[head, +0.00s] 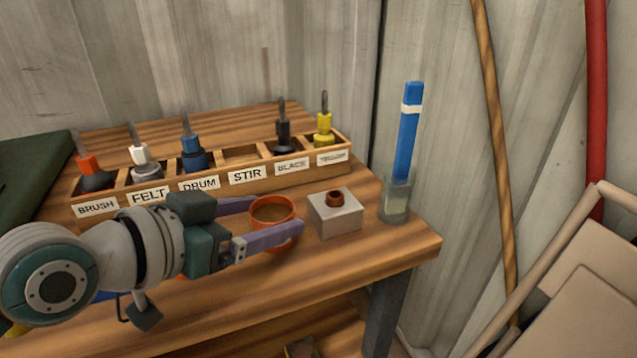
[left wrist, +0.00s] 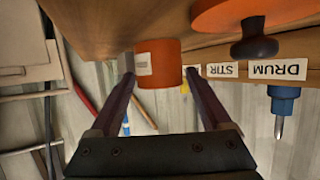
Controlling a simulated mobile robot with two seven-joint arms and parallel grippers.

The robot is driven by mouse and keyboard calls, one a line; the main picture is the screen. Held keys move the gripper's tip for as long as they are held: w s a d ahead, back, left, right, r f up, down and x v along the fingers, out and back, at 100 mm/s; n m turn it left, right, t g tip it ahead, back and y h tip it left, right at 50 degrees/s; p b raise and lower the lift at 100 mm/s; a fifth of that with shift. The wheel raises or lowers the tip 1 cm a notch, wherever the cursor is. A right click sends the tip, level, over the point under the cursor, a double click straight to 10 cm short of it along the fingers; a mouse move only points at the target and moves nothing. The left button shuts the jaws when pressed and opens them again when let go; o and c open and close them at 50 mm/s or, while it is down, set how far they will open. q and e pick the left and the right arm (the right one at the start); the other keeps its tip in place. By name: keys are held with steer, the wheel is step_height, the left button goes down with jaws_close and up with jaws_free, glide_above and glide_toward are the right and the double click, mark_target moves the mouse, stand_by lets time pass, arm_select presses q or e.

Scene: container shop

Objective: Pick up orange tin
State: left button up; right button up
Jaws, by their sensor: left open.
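The orange tin (head: 272,222) is a small, round, open-topped tin with a brown inside, upright on the wooden bench (head: 330,275) in front of the tool rack. My left gripper (head: 277,213) comes in from the left, open, with its purple fingers on either side of the tin. In the left wrist view, which is upside down, the tin (left wrist: 158,64) with a pale label is between the open fingertips (left wrist: 159,80). I cannot tell whether either finger touches it. My right gripper is not in view.
A labelled wooden rack (head: 247,175) with several tools stands behind the tin; the STIR slot is empty. A grey block (head: 336,218) is just right of the tin, then a glass (head: 396,203) holding a blue stick (head: 407,140). An orange disc with a dark knob (left wrist: 255,40) shows in the wrist view.

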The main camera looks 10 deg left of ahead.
arm_select(q)
steer(key=shift+x, duration=1.15)
jaws_close()
